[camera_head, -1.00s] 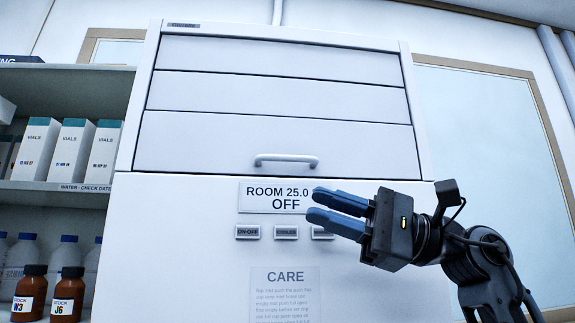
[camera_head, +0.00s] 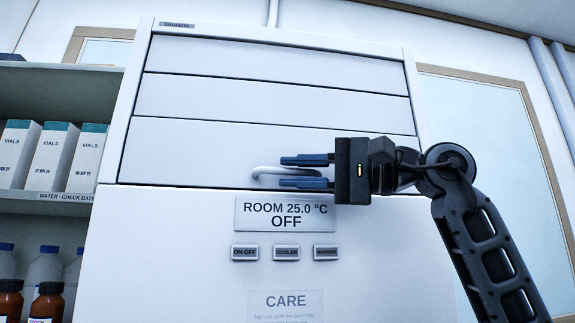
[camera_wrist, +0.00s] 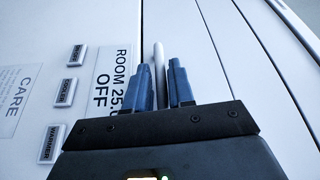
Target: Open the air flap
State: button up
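The front of a tall white cabinet has three stacked panels. The lowest panel (camera_head: 200,150), likely the air flap, is closed and carries a pale horizontal bar handle (camera_head: 262,171). My gripper (camera_head: 283,172) is open at the handle, with one blue finger above the bar and one below it. In the wrist view the handle (camera_wrist: 159,58) runs between the two fingertips of my gripper (camera_wrist: 160,66), with a small gap showing on the right finger's side.
A display (camera_head: 286,214) reading ROOM 25.0 °C OFF sits just below the handle, with three buttons (camera_head: 286,252) under it. A shelf (camera_head: 45,200) with vial boxes and bottles stands at the left. The space before the upper panels is clear.

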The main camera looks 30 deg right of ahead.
jog(key=shift+x, duration=0.9)
jog(key=shift+c, duration=0.2)
grip_shut()
